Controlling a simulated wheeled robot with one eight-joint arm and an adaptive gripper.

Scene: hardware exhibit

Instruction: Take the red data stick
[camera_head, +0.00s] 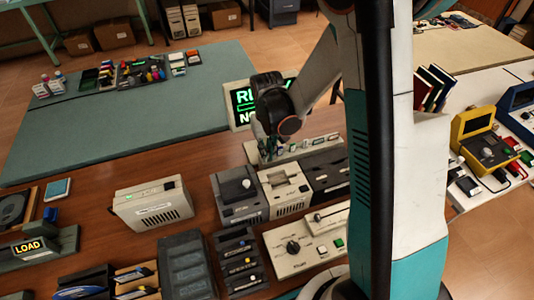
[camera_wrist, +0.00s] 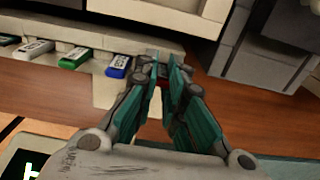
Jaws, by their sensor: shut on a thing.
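The red data stick (camera_wrist: 162,82) shows as a small patch of red between my fingertips in the wrist view; most of it is hidden by the fingers. My gripper (camera_wrist: 164,72) is shut on it, at the front of a beige rack (camera_wrist: 115,92). I cannot tell whether the stick is still seated in the rack. A blue stick (camera_wrist: 118,66), a green stick (camera_wrist: 73,58) and a white stick (camera_wrist: 35,48) sit in a row to its left. In the head view my gripper (camera_head: 268,152) points down at the left end of the rack (camera_head: 318,147).
Grey and beige devices (camera_head: 240,194) stand close by the rack. A lit green sign (camera_head: 243,103) is just behind my gripper. A beige box (camera_head: 152,203) is on the wooden table. The teal mat (camera_head: 120,130) is mostly bare.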

